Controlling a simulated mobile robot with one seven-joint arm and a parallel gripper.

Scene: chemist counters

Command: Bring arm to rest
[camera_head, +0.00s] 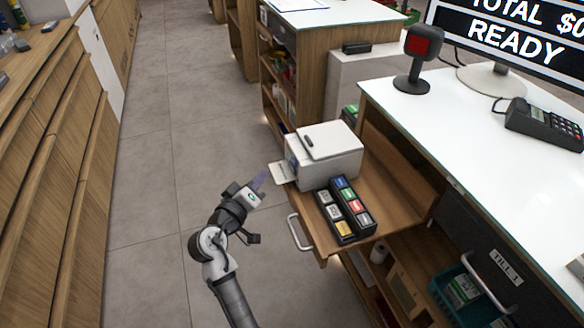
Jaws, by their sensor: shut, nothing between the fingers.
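My arm reaches up from the bottom of the head view over the aisle floor. My gripper (259,181) is at the arm's far end, left of the white printer and pointing up and to the right. Its fingers are small and partly blurred in this view; they are shut with nothing held. The gripper looks close to the printer's paper tray (283,172), but I cannot tell the gap in depth.
A white printer (325,155) and a black box of coloured cartridges (346,212) stand on a wooden pull-out shelf with a metal handle (298,232). The till counter (440,115) is at right, wooden drawers (45,170) at left. The grey aisle floor (150,225) is clear.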

